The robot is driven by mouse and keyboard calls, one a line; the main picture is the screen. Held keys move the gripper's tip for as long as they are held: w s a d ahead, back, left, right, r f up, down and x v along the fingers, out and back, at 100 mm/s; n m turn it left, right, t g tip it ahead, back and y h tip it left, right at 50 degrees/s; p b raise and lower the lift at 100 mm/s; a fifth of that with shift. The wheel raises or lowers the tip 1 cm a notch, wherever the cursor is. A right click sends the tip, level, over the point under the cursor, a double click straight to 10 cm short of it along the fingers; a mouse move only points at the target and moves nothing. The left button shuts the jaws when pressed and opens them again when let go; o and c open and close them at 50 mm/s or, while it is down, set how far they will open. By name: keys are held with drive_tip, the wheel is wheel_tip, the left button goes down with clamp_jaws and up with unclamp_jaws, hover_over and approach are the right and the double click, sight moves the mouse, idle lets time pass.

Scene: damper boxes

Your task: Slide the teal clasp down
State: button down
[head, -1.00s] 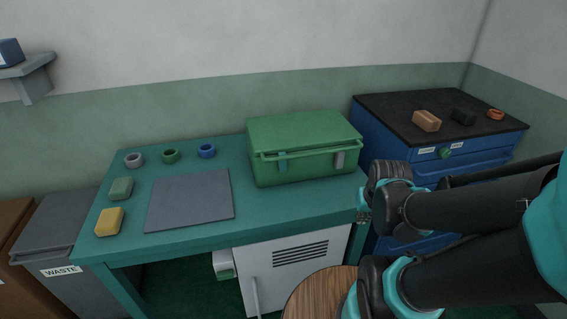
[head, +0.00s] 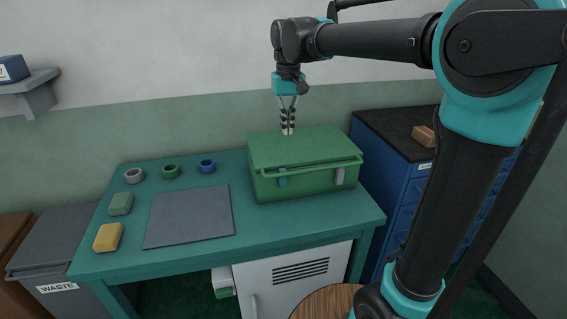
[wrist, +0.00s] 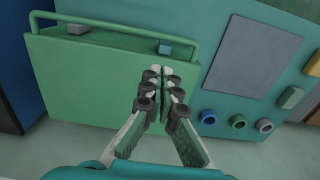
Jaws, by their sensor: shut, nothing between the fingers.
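The green box (head: 305,150) stands closed on the teal table, with a bar handle across its front. The blue-teal clasp (head: 282,178) is on the left of the box front, below the bar. It also shows in the wrist view (wrist: 165,48), beyond my fingertips. A grey clasp (head: 340,176) is on the right of the front. My gripper (head: 288,131) points down over the back part of the lid, its fingers together and empty. In the wrist view my gripper (wrist: 160,73) is over the lid; I cannot tell the gap to it.
A grey mat (head: 190,216) lies left of the box. Blue (head: 207,166), green (head: 171,171) and grey (head: 134,176) rings stand behind it. Green (head: 121,204) and yellow (head: 108,237) blocks lie at the left. A blue cabinet (head: 400,195) stands to the right.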

sight(283, 170)
drive_tip(key=shift+a+r, duration=0.55)
drive_tip(key=shift+a, duration=0.05)
wheel_tip(283, 170, down, 14)
drive_tip(key=shift+f, duration=0.1)
idle(0.4)
wheel_tip(283, 170, down, 3)
drive_tip(key=shift+f, duration=0.15)
idle(0.4)
wheel_tip(283, 170, up, 14)
idle(0.6)
